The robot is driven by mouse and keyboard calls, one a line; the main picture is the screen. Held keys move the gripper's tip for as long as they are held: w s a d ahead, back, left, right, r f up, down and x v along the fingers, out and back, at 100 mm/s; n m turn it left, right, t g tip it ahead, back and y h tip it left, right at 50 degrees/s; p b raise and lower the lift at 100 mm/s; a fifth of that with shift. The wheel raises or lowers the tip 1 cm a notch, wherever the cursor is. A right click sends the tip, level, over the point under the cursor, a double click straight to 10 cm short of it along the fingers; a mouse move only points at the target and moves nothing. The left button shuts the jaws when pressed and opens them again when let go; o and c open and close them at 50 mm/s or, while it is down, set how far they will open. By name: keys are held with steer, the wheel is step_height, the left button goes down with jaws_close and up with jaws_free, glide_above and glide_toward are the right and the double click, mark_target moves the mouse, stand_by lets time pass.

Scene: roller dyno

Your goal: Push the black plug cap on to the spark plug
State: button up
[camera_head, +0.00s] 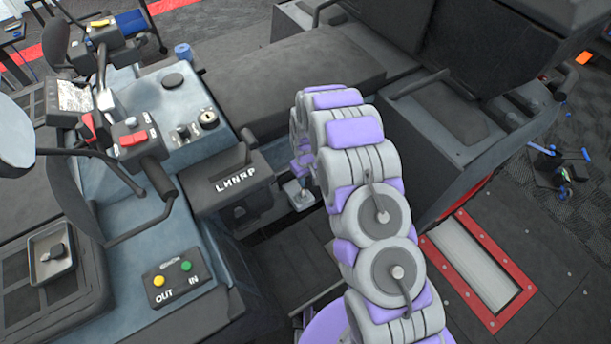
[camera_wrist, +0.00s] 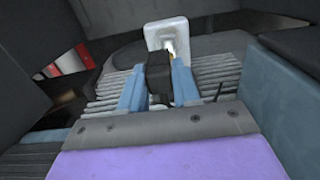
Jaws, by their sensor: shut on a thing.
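In the wrist view the black plug cap (camera_wrist: 159,72) is between the two blue fingers of my gripper (camera_wrist: 158,82), which is shut on it. Just beyond the cap is a pale, rounded-square block (camera_wrist: 166,34) with a small bright metallic piece, perhaps the spark plug (camera_wrist: 170,48), at its middle. The cap's far end overlaps the lower part of that piece in the picture; I cannot tell whether they touch. In the head view my arm reaches down beside the seat, and a small pale block (camera_head: 297,193) shows near its end. The cap is not distinguishable there.
Grey ribbed fins (camera_wrist: 220,75) lie behind and around the fingers. Dark panels close in on the left, and a blue-grey wall (camera_wrist: 275,95) stands on the right. In the head view the vehicle's seat (camera_head: 290,80) and shifter housing (camera_head: 228,180) flank the narrow gap.

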steer(key=shift+s+a+f+p, duration=0.1)
steer(key=shift+a+p, duration=0.25)
steer(key=shift+a, duration=0.4)
stand_by(0.9)
steer(key=shift+a, duration=0.15)
steer(key=shift+d, duration=0.7)
steer(key=shift+a, duration=0.1)
steer(key=shift+a+f, duration=0.2)
steer(key=shift+a, duration=0.3)
steer(key=shift+f, duration=0.3)
steer(key=shift+a+f, duration=0.1)
steer(key=shift+f, duration=0.1)
